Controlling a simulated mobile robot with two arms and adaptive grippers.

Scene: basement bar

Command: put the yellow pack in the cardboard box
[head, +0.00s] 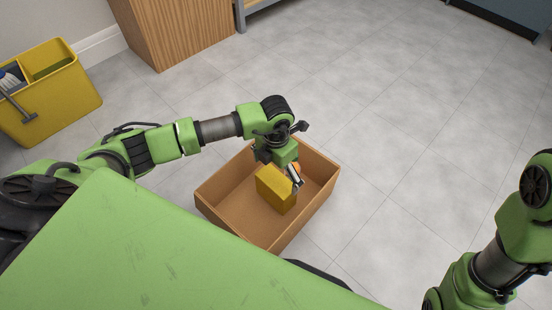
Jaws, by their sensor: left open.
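The yellow pack (275,190) is a mustard-yellow block. It shows within the outline of the open cardboard box (232,225), which stands on the floor in front of me. I cannot tell whether the pack rests flat on the box's bottom. My left gripper (295,175) is open, pointing down into the box right at the pack's far right side, and its wrist hides part of the box's far side. My right arm comes in at the right edge, but its gripper is out of view.
A yellow bin (60,105) with tools stands at the left. A wooden cabinet (185,35) stands at the back. The tiled floor (410,110) right of the box is clear.

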